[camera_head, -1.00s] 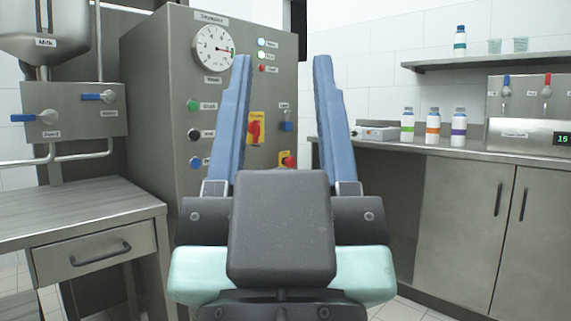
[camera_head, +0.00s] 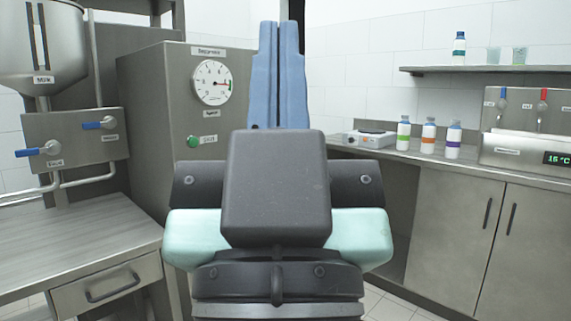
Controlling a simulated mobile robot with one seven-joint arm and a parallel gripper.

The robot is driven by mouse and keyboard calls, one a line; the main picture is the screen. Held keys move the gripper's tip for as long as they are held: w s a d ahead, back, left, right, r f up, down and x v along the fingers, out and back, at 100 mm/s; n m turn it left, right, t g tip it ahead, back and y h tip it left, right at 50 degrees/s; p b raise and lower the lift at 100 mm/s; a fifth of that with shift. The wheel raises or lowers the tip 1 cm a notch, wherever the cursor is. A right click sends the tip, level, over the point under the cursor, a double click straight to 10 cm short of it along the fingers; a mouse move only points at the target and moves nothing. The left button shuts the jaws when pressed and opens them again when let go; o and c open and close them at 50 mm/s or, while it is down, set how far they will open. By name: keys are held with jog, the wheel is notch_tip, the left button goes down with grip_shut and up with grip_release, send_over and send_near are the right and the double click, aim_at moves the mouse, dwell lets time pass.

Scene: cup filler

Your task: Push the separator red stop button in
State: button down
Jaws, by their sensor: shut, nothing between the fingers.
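The separator (camera_head: 155,110) is a tall grey metal cabinet left of centre, with a label at the top of its front. A round white gauge (camera_head: 212,82) and a green button (camera_head: 193,141) show on its front. The red stop button is not visible; my gripper and wrist cover the lower and right part of the panel. My gripper (camera_head: 279,30) points up the picture in front of the cabinet's right side. Its two blue fingers are together, with nothing between them. I cannot tell whether the fingertips touch the panel.
A steel worktop with a drawer (camera_head: 107,284) is at the lower left, below a unit with blue-handled taps (camera_head: 75,138). A counter (camera_head: 465,166) on the right holds a small white device (camera_head: 370,139), several bottles and a dispenser (camera_head: 530,122). A shelf (camera_head: 490,69) hangs above.

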notch_tip(320, 180, up, 31)
jog(key=p, duration=2.8)
jog(key=shift+f, duration=0.1)
jog(key=shift+w, duration=0.1)
